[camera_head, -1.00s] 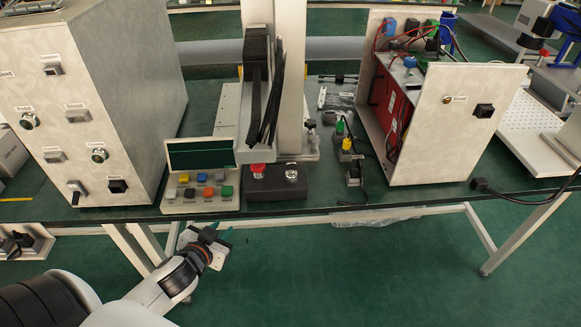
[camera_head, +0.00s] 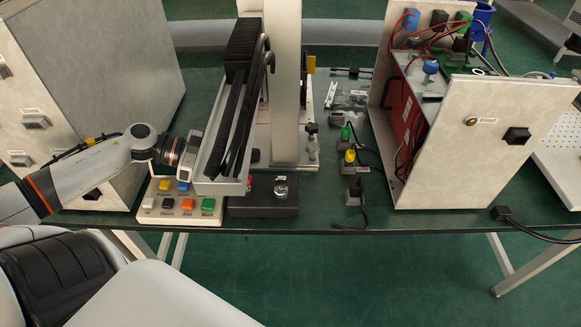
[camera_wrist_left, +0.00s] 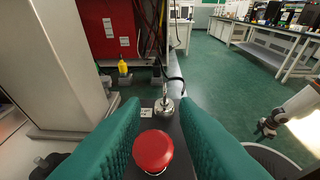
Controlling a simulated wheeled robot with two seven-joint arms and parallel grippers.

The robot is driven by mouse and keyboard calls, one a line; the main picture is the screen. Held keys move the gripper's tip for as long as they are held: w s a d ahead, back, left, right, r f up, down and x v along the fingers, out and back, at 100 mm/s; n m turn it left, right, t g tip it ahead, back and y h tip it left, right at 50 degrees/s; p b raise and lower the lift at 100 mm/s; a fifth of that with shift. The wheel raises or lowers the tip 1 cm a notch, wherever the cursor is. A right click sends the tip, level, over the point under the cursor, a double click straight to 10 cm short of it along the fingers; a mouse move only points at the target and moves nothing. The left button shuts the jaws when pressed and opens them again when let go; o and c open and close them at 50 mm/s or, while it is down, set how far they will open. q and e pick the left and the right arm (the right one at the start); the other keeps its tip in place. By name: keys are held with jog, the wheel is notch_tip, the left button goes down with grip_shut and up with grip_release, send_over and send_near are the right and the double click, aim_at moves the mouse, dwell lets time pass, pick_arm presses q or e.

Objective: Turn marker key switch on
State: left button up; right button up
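A small metal key switch (camera_head: 281,188) stands on a black box (camera_head: 262,204) on the bench. In the left wrist view the key switch (camera_wrist_left: 164,106) has a key upright in it and a small label beside it, too small to read. A red mushroom button (camera_wrist_left: 153,150) sits nearer on the same box. My left gripper (camera_wrist_left: 153,112) is open, its green fingers either side of the red button, the key switch just beyond. In the head view its fingers are hidden behind a grey beam. What seems to be my right gripper (camera_wrist_left: 266,128) is small at the right.
The grey beam with black hoses (camera_head: 234,110) and a white column (camera_head: 285,80) rise beside the box. A colored button panel (camera_head: 183,204) lies left of it. Tall cabinets stand left (camera_head: 95,60) and right (camera_head: 490,135). Small connectors (camera_head: 350,155) and cables lie right.

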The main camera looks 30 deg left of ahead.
aim_at(276, 179)
pick_arm(q)
jog(key=shift+d+f+g, duration=0.15)
jog(key=shift+d+g, duration=0.15)
jog(key=b+x, duration=0.1)
jog(key=x, duration=0.2)
jog(key=shift+w+d+f, duration=0.15)
jog(key=shift+d, duration=0.1)
jog(key=b+x, duration=0.1)
jog(key=x, duration=0.4)
jog(key=shift+w+d, duration=0.15)
jog(key=shift+d, duration=0.1)
jog(key=shift+x, duration=0.95)
pick_arm(e)
jog(key=shift+s+d+f, duration=0.2)
jog(key=shift+s+f, duration=0.1)
jog(key=shift+f, duration=0.3)
jog(key=shift+s+d+f, duration=0.15)
jog(key=shift+s+f, duration=0.15)
jog(key=shift+f, duration=0.25)
pick_arm(q)
jog(key=shift+f, duration=0.1)
grip_shut()
